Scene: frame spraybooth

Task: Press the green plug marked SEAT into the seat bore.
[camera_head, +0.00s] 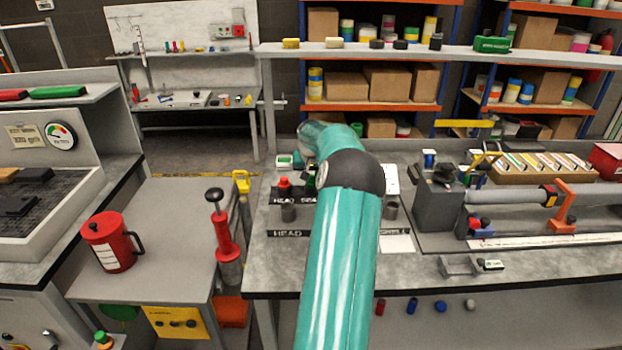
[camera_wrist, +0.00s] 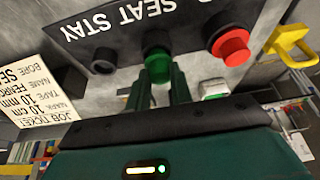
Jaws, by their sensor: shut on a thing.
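In the wrist view, my gripper (camera_wrist: 161,84) has its two dark green fingers closed around the green plug (camera_wrist: 158,62). The plug is at a black strip (camera_wrist: 135,38) lettered SEAT STAY; I cannot tell whether it stands in the strip or is just above it. A red plug (camera_wrist: 231,46) stands beside it, and a dark round opening or cup (camera_wrist: 103,61) is on the other side. In the head view, the red plug (camera_head: 284,184) is on the bench. I cannot identify the seat bore.
A clamp fixture (camera_head: 437,205) holding a grey tube (camera_head: 505,195) is farther right. The wrist view shows a job ticket (camera_wrist: 40,95) and a yellow handle (camera_wrist: 291,43).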

